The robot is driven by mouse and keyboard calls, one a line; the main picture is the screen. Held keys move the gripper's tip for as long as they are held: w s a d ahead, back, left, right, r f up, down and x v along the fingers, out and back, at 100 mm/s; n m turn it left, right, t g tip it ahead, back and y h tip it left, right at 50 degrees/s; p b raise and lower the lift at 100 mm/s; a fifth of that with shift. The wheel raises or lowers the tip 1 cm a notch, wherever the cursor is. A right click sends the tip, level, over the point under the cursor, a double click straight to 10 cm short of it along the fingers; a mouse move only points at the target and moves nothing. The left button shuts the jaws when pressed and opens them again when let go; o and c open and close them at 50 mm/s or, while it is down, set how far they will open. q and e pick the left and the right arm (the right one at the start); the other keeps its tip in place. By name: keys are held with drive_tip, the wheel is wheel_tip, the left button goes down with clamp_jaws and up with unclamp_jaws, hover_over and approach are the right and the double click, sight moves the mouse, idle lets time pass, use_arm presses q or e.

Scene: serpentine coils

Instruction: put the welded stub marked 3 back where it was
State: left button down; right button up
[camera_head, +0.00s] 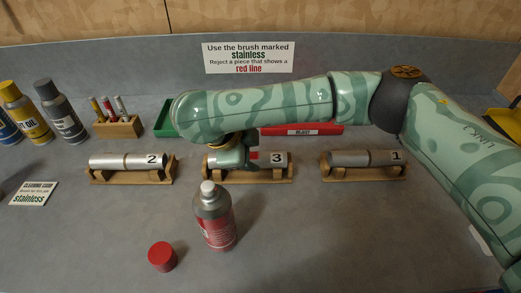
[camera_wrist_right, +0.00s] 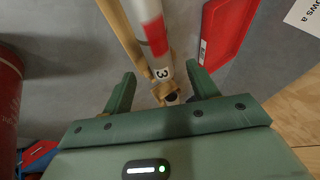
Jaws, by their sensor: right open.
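The stub marked 3 (camera_head: 278,158) is a silver cylinder with a red band, lying along the middle wooden cradle (camera_head: 262,179). My right gripper (camera_head: 241,158) is above it, at its left and middle part, and hides some of it. In the right wrist view the stub (camera_wrist_right: 152,30) runs between the two open fingers of my right gripper (camera_wrist_right: 160,75), with gaps at both sides. The cradle (camera_wrist_right: 122,25) shows beside and below it. My left gripper is not in view.
A spray can (camera_head: 215,220) and its red cap (camera_head: 162,256) stand in front of the middle cradle. Stub 2 (camera_head: 115,160) and stub 1 (camera_head: 350,158) lie on cradles at either side. A red tray (camera_head: 330,130) is behind.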

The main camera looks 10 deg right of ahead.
drive_tip(key=p+v, duration=0.1)
drive_tip(key=v, duration=0.5)
drive_tip(key=shift+p, duration=0.4)
